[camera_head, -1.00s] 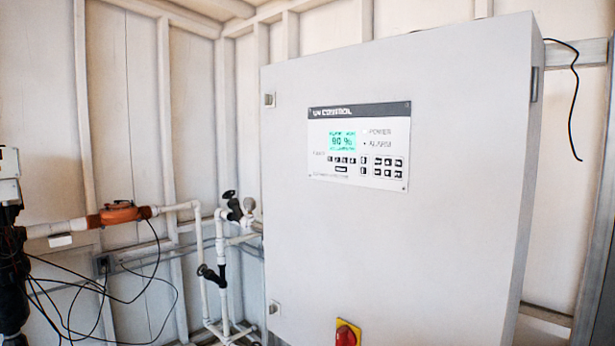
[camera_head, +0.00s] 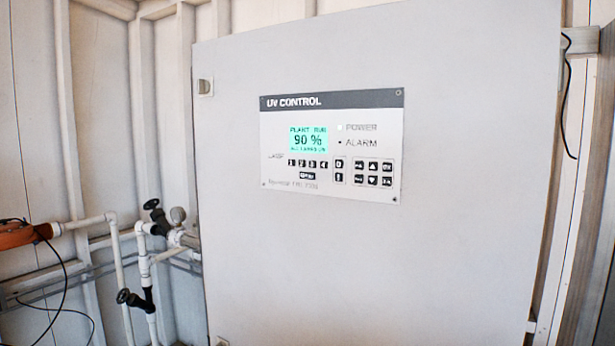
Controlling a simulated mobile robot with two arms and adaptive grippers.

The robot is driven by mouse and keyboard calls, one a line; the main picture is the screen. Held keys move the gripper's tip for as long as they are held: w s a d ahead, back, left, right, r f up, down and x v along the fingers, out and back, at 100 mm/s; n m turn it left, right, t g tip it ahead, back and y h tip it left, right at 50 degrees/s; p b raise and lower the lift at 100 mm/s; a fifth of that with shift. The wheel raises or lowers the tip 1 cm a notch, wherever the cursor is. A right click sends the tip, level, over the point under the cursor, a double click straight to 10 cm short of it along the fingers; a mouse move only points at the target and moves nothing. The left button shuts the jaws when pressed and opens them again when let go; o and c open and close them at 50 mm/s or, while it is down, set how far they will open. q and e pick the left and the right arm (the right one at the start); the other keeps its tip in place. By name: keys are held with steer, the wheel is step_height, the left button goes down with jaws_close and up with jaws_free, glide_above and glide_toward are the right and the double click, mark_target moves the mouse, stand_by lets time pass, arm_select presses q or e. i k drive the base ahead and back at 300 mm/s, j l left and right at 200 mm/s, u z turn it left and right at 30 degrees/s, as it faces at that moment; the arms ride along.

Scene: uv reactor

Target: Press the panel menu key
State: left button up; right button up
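The UV CONTROL panel (camera_head: 385,115) is set in the front of a large grey cabinet (camera_head: 380,270). Its green display (camera_head: 308,139) reads 90 %. Below the display is a row of small numbered black keys (camera_head: 308,164) with one wider key (camera_head: 307,176) under it. To the right are two stacked keys (camera_head: 338,171) and a block of several black keys (camera_head: 373,173). The key labels are too small to read surely, so I cannot tell which one is the menu key. Neither gripper is in view.
An orange fitting (camera_head: 18,235) is at the far left. A black cable (camera_head: 568,110) hangs at the right. The cabinet front around the panel is clear.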

mark_target(302, 175)
steer(key=k+j, duration=0.1)
steer(key=j, duration=0.9)
steer(key=k+j, duration=0.1)
steer(key=j, duration=0.9)
steer(key=u, duration=0.05)
